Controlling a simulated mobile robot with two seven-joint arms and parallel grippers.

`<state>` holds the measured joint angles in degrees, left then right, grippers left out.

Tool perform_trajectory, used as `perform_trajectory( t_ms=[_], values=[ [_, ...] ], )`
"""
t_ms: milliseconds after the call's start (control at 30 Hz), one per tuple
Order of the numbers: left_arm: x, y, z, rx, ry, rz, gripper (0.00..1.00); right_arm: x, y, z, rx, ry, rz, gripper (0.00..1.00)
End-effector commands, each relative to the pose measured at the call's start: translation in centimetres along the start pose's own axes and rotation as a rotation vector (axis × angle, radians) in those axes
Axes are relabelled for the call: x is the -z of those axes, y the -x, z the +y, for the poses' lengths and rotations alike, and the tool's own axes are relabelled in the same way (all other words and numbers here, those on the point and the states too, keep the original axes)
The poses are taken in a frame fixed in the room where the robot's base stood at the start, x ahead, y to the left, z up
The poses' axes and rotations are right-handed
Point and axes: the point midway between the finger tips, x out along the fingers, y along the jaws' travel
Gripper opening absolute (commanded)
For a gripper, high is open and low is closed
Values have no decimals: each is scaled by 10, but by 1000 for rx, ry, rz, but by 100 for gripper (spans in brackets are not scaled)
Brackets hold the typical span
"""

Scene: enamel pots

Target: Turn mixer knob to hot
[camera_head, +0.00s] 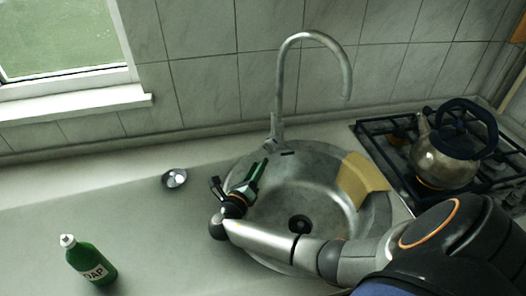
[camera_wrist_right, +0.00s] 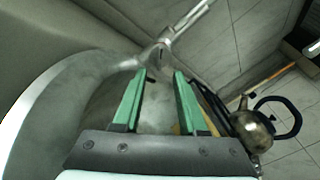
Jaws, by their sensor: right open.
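The metal mixer tap (camera_head: 277,122) stands at the back rim of the round sink, with its tall spout curving over to the right. Its knob is too small to make out clearly in the head view. My right gripper (camera_head: 240,174) is over the left part of the sink, in front of the tap and apart from it. In the right wrist view, my right gripper (camera_wrist_right: 162,80) has its two green fingers open and empty. The tap base (camera_wrist_right: 156,56) shows just beyond the fingertips. My left gripper is in neither view.
The steel sink (camera_head: 318,170) has a yellow cloth (camera_head: 362,180) over its right side. A kettle (camera_head: 440,160) stands on the black stove (camera_head: 385,138) at right. A green soap bottle (camera_head: 91,261) and a small metal object (camera_head: 174,179) are on the counter at left.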

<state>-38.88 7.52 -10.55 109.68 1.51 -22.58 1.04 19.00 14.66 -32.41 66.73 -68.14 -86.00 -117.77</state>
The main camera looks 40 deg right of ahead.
Motion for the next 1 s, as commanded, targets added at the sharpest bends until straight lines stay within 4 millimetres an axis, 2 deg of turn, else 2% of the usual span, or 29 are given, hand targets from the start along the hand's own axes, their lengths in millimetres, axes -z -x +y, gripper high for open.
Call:
perform_trajectory(
  t_ms=[100, 200, 400, 1000],
  values=[
    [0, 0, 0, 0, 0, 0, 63, 1, 27, 1, -3, -1, 2, 41],
    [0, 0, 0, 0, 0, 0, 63, 0, 44, 0, -1, 0, 2, 41],
    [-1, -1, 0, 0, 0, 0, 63, 0, 63, 0, 0, 1, 0, 41],
    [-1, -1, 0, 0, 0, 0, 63, 0, 65, 0, 1, 1, 0, 41]
  ],
)
